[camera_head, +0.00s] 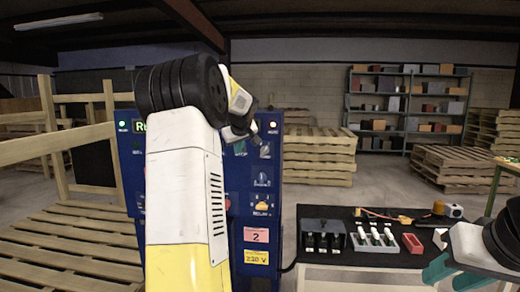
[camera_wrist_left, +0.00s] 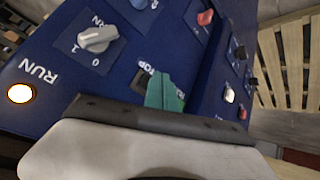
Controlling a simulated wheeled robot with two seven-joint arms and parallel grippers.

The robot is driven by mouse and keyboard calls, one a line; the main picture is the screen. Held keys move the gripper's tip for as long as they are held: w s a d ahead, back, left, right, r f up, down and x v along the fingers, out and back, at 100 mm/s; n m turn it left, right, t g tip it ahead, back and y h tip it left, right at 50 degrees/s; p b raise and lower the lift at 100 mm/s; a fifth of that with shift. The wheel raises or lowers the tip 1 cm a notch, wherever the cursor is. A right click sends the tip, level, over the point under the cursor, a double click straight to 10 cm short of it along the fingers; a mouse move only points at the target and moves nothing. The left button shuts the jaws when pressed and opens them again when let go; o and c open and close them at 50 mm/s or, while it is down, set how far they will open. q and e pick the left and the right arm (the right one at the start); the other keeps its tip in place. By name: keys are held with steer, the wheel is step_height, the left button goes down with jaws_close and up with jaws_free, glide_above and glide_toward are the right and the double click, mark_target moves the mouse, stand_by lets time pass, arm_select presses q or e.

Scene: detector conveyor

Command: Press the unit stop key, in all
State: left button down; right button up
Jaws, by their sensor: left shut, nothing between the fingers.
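The blue control cabinet (camera_head: 233,215) stands in front of me, partly hidden by my left arm. My left gripper (camera_head: 240,146) is at its upper right part, shut and empty, with teal fingertips. In the left wrist view, the fingertips (camera_wrist_left: 164,92) are at a dark key (camera_wrist_left: 141,80) beside the word STOP and partly cover it. I cannot tell whether they touch or press it. A round lamp marked RUN (camera_wrist_left: 20,93) glows there. My right gripper (camera_head: 452,275) is at the lower right of the head view, partly cut off.
A grey knob (camera_wrist_left: 97,39) and a red control (camera_wrist_left: 205,17) are near the fingertips. A dark-topped table (camera_head: 345,263) with a black box, a white-handled block and a red bin stands right of the cabinet. Pallets (camera_head: 318,155) and shelves (camera_head: 408,110) are behind.

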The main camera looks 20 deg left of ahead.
arm_select(q)
steer(key=shift+w, duration=0.1)
steer(key=shift+w+a, duration=0.1)
steer(key=shift+w, duration=0.2)
steer(key=shift+w+a, duration=0.1)
steer(key=shift+w, duration=0.4)
stand_by(0.7)
steer(key=shift+s, duration=0.1)
steer(key=shift+s+d, duration=0.2)
steer(key=shift+s, duration=0.6)
steer(key=s, duration=0.2)
steer(key=s+d, duration=0.1)
steer(key=s, duration=0.2)
steer(key=shift+d, duration=0.1)
stand_by(0.8)
